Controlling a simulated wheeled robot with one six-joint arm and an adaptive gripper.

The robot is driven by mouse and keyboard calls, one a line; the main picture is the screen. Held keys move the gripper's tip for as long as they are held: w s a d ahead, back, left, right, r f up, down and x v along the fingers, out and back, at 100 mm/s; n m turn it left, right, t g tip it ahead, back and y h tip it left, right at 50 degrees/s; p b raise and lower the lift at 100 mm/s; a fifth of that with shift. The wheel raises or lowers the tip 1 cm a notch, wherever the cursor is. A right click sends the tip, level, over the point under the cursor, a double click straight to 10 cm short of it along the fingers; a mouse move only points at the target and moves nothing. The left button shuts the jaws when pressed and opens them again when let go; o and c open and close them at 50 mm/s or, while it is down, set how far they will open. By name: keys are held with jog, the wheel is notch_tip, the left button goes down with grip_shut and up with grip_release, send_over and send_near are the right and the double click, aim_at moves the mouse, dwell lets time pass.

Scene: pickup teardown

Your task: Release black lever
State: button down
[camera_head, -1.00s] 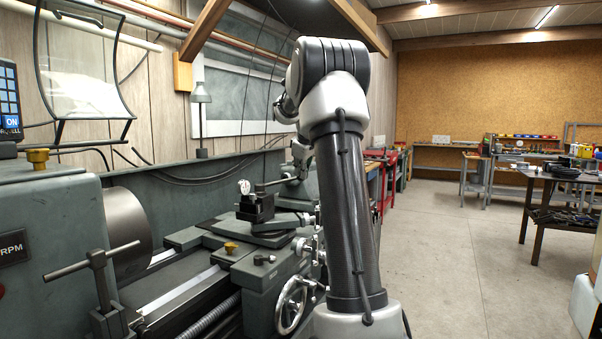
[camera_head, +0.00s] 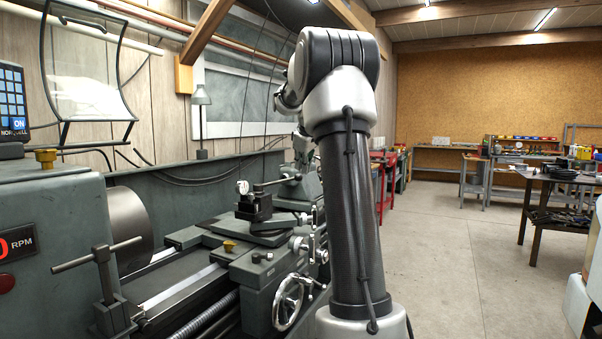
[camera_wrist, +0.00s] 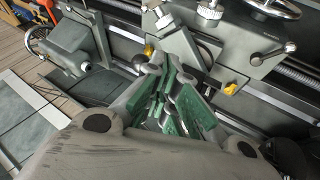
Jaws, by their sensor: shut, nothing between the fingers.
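A dark lever (camera_head: 274,183) sticks out to the right from the top of the tool post (camera_head: 254,204) on the lathe carriage in the head view. I cannot tell for sure that it is the black lever of the task. My gripper (camera_wrist: 163,88) shows in the wrist view with its green-padded fingers shut and nothing held. It is over the lathe, with the carriage and its yellow knobs (camera_wrist: 231,88) beyond the fingertips. No black lever can be clearly made out at the fingertips. In the head view my arm hides much of the area behind it.
The grey lathe headstock (camera_head: 55,245) and a T-handled clamp (camera_head: 98,258) stand at the left. A handwheel (camera_head: 290,302) juts from the carriage front, close to my arm. A clear guard (camera_head: 88,75) hangs above. The concrete floor (camera_head: 450,250) at the right is open.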

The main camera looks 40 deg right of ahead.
jog(key=s+r, duration=0.4)
jog(key=r, duration=0.2)
jog(key=shift+d, duration=0.15)
dwell(0.4)
jog(key=s+a+f+m+g+y, duration=0.1)
jog(key=s+a+f+m+g, duration=0.1)
jog(key=s+a+f+m, duration=0.45)
jog(key=s+a+f+n+y, duration=0.1)
jog(key=s+a+f, duration=0.4)
jog(key=s+a, duration=0.6)
jog(key=s+a+f+n+y, duration=0.1)
jog(key=s+a+f+n, duration=0.1)
jog(key=s+a+f, duration=0.4)
jog(key=shift+s+a, duration=2.6)
jog(key=shift+s, duration=1.1)
